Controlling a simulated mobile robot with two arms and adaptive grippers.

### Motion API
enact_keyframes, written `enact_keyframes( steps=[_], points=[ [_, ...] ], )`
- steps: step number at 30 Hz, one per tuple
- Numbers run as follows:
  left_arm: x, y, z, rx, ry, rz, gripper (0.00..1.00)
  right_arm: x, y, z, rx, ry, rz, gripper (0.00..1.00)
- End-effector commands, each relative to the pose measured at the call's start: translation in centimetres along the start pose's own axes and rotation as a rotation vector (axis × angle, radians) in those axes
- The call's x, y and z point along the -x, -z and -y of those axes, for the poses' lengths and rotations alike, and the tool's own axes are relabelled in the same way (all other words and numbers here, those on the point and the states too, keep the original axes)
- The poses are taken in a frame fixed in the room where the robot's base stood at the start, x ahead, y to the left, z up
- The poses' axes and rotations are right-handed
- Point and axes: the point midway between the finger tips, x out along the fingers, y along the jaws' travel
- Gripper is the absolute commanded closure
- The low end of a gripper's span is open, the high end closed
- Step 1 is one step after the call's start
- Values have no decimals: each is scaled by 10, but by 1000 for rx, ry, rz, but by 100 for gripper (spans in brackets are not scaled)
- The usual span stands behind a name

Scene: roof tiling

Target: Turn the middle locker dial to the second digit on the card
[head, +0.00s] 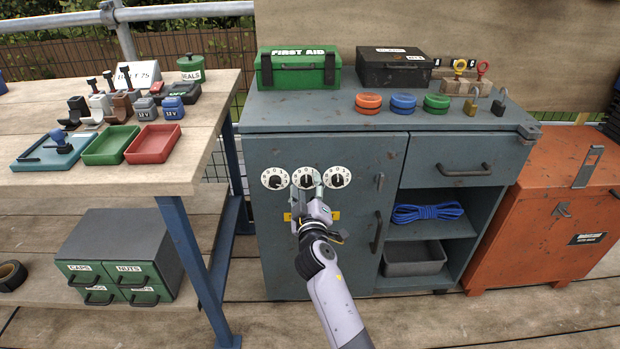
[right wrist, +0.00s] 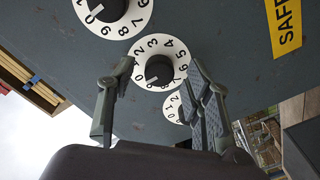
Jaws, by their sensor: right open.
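The middle locker dial (head: 306,178) is a white numbered disc with a black knob, second of three in a row on the grey-blue locker door (head: 265,240). In the right wrist view the middle dial (right wrist: 168,50) lies between my right gripper's fingertips; the white line on its knob points near the 0. My right gripper (head: 318,190) is open just in front of this dial, its fingers either side of the knob; contact cannot be told. A white card (head: 138,75) stands on the left bench; its writing is too small to read surely. My left gripper is not in view.
The left dial (head: 275,179) and right dial (head: 337,177) sit close on each side. A door handle (head: 376,232) is to the right. A yellow label (right wrist: 284,22) is on the door. The wooden bench (head: 60,180) stands left, an orange chest (head: 545,225) right.

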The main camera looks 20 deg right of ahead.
Motion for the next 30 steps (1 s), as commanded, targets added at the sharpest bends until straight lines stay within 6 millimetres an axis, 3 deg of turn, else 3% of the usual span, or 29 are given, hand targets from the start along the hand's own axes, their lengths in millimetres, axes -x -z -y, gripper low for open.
enact_keyframes(
  steps=[11, 30],
  points=[
    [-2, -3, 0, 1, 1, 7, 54, 1, 1, 1, 0, 0, 0, 54],
    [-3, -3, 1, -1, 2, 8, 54, 1, 1, 1, 0, 0, 0, 97]
  ],
)
